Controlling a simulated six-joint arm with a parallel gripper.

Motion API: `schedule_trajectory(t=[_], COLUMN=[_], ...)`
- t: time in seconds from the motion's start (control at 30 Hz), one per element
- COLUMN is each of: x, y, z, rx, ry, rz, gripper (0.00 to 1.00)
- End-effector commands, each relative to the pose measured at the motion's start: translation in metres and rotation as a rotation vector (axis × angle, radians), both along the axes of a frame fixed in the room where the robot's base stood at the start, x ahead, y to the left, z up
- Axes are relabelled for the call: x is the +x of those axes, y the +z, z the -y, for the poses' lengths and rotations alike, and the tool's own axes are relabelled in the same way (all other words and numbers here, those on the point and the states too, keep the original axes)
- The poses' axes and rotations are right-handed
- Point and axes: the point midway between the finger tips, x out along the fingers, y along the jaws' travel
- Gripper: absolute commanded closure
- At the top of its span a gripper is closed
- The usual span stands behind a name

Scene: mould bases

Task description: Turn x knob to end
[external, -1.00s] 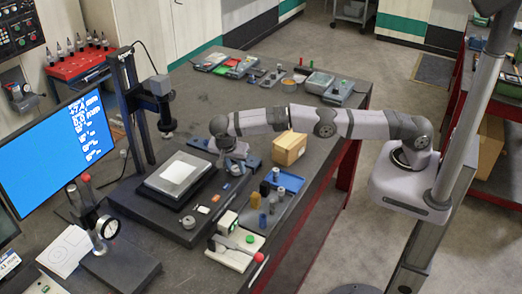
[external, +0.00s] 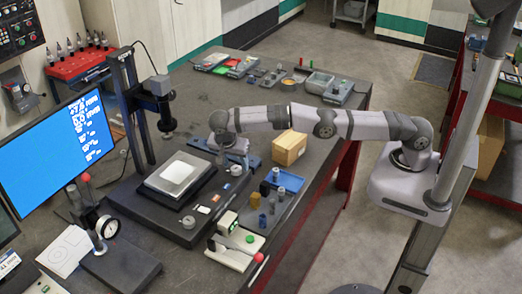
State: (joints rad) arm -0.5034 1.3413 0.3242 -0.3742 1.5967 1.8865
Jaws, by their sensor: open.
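The measuring stand has a black column at its back and a flat stage (external: 156,190) with a pale plate (external: 177,172) on it. A small round grey knob (external: 188,222) sits at the front of its base. Another small grey knob-like part (external: 236,170) is at the right side of the stage. No readable label tells me which is the x knob. My gripper (external: 222,155) points down above the right rear of the stage, near that right-hand part. It is open and seems to hold nothing. Its fingertips are small and hard to separate from the dark parts behind.
A monitor (external: 60,140) stands at left. A dial gauge stand (external: 108,228) is at front left.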

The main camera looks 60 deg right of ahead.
Motion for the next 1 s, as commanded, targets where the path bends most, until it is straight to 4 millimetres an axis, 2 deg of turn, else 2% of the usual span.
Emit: schedule_trajectory(t=[0.1, 0.23, 0.6, 0.77, 1.0], x=[0.000, 0.000, -0.001, -0.001, -0.001], y=[0.022, 0.040, 0.074, 0.082, 0.082], z=[0.000, 0.000, 0.000, 0.000, 0.000], rx=[0.001, 0.001, 0.002, 0.002, 0.002], ry=[0.001, 0.000, 0.001, 0.001, 0.001], rz=[0.002, 0.001, 0.001, -0.001, -0.001], gripper=[0.51, 0.51, 0.51, 0.51, 0.51])
